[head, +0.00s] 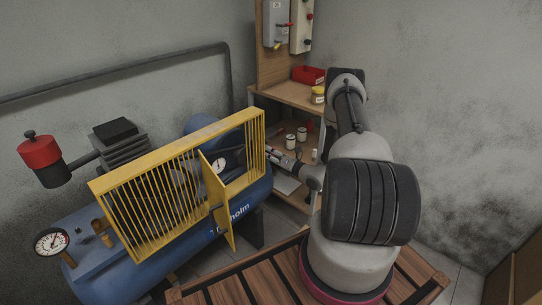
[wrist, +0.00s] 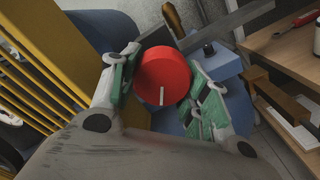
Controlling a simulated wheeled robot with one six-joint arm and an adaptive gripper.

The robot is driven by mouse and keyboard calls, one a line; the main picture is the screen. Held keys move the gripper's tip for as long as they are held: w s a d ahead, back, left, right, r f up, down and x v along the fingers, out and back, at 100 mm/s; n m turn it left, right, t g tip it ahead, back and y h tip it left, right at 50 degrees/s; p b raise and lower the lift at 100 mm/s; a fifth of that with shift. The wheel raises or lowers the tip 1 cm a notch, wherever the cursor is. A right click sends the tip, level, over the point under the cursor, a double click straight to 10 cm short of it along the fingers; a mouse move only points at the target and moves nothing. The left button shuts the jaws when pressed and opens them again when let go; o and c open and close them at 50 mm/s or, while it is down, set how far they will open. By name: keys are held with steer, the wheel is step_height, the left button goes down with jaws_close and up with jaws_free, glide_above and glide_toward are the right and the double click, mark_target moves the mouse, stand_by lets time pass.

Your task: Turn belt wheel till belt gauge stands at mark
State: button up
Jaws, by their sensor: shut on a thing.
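In the wrist view, a red round wheel (wrist: 165,72) with a short white line on its face sits between the two green-padded fingers of my gripper (wrist: 163,74). I take it for the belt wheel. The fingers are shut on it from both sides, and the white line points down in the picture. In the head view, my gripper (head: 276,158) is at the right end of the yellow guard, and the wheel is hidden there. A small white dial (head: 220,164), likely the belt gauge, shows in the guard's opening. Its reading is too small to tell.
The yellow barred guard (head: 150,205) stands on the blue compressor tank (head: 130,270), with a flap (head: 217,195) sticking out. Another dial (head: 51,242) is at the tank's left end. A wooden shelf (head: 290,95) with a red bin (head: 308,75) and jars stands behind.

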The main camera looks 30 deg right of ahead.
steer(key=shift+f, duration=0.1)
stand_by(0.3)
steer(key=o, duration=1)
steer(key=v, duration=1.2)
